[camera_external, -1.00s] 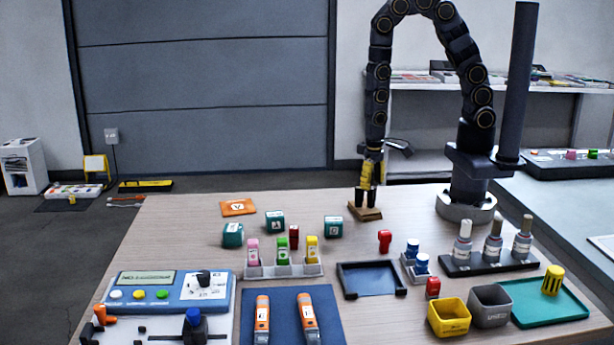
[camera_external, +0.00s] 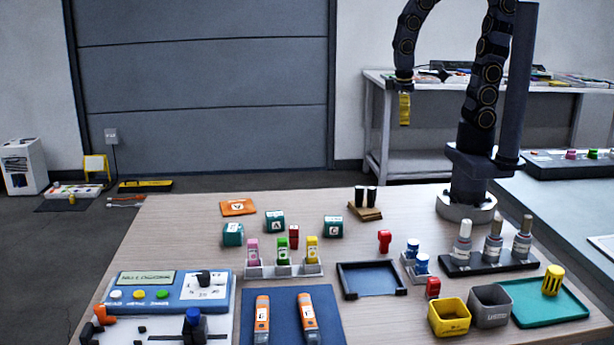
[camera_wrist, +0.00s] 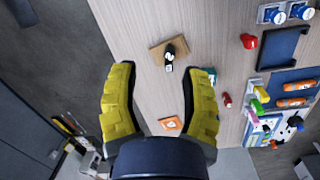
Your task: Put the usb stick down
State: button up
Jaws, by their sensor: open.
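My gripper (camera_external: 404,110) is raised above and behind the table in the external view. In the wrist view its yellow fingers (camera_wrist: 165,74) are spread wide with nothing held between them. Pink (camera_external: 252,252), green (camera_external: 283,250) and yellow (camera_external: 312,250) stick-shaped pieces stand in a light rack (camera_external: 258,273). I cannot tell for certain which is the usb stick.
Another red piece (camera_external: 385,240) stands near a dark open tray (camera_external: 345,286). Teal cubes (camera_external: 275,222), an orange card (camera_external: 238,207), bottles in a black rack (camera_external: 493,262) and yellow (camera_external: 449,317) and grey (camera_external: 490,305) bins share the table. Bare wood surrounds the wooden block.

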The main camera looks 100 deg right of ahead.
jog(key=s+a+r+n, duration=0.1)
jog(key=s+r+n, duration=0.3)
jog(key=s, duration=0.3)
jog(key=shift+s+a+r+g, duration=0.25)
jog(key=shift+a+r+g, duration=0.05)
jog(key=shift+r, duration=0.6)
jog(key=shift+a+f, duration=0.1)
